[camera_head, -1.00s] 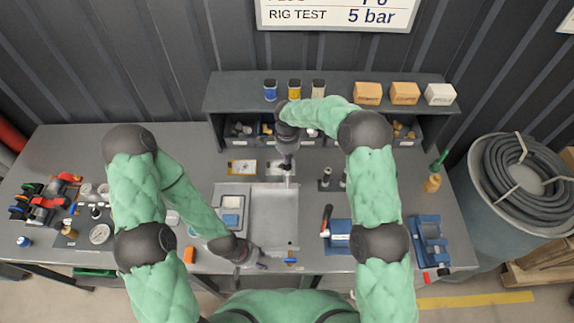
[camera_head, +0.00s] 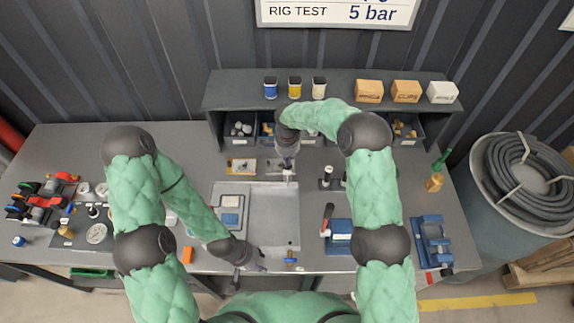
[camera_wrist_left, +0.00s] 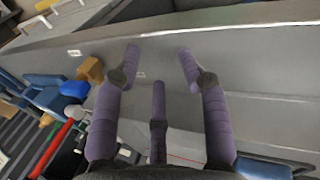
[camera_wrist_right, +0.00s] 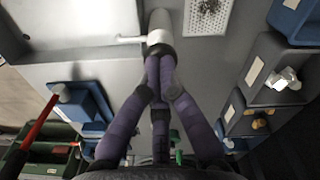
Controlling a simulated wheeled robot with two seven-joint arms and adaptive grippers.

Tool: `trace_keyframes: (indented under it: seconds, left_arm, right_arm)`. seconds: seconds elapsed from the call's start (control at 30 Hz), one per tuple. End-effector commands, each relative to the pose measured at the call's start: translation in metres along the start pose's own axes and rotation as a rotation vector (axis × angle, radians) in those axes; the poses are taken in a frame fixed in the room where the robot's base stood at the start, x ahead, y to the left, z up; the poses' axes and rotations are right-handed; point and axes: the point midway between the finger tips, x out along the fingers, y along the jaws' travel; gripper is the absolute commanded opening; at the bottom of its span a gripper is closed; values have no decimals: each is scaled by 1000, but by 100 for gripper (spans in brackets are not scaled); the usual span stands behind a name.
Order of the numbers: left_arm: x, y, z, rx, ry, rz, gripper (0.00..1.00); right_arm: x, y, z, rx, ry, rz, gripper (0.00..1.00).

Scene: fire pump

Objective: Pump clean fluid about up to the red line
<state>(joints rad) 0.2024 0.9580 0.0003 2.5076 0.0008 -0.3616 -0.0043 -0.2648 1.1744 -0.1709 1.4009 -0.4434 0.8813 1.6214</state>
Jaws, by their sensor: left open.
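My right gripper (camera_head: 287,163) points down at the back of the bench tray. In the right wrist view its fingers (camera_wrist_right: 161,62) close together on the end of a pale grey and white cylinder (camera_wrist_right: 160,25) with a thin white side spout (camera_wrist_right: 130,39), which looks like the pump. In the head view, only a small pale part of it (camera_head: 288,178) shows below the fingers. My left gripper (camera_head: 259,266) is low over the tray's front edge; in its wrist view the fingers (camera_wrist_left: 160,62) are spread and empty.
A shallow grey tray (camera_head: 275,220) lies mid-bench. A blue block with a red handle (camera_head: 340,238) and a blue vise-like tool (camera_head: 433,240) are to the right. Red and black parts (camera_head: 45,200) crowd the left. A shelf (camera_head: 335,92) with bins stands behind.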

Motion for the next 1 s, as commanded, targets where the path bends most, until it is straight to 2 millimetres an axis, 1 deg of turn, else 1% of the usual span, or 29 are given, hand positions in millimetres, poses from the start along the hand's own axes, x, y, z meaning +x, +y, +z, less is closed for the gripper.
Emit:
trace_keyframes:
  seconds: [0.03,0.1,0.63,0.87,1.0]
  left_arm:
    - [5,-1,0,-2,-2,0,40]
    - [8,-2,0,-3,-2,0,40]
    - [23,-7,1,0,-4,0,40]
    - [22,-7,1,-4,-5,-1,40]
    - [21,-8,1,-6,-6,-1,40]
  right_arm:
    - [5,0,0,0,-1,1,0]
    - [8,0,0,0,-1,2,0]
    - [27,2,1,-1,-1,5,0]
    - [26,2,1,-1,-1,7,0]
    - [21,2,1,-1,-1,8,0]
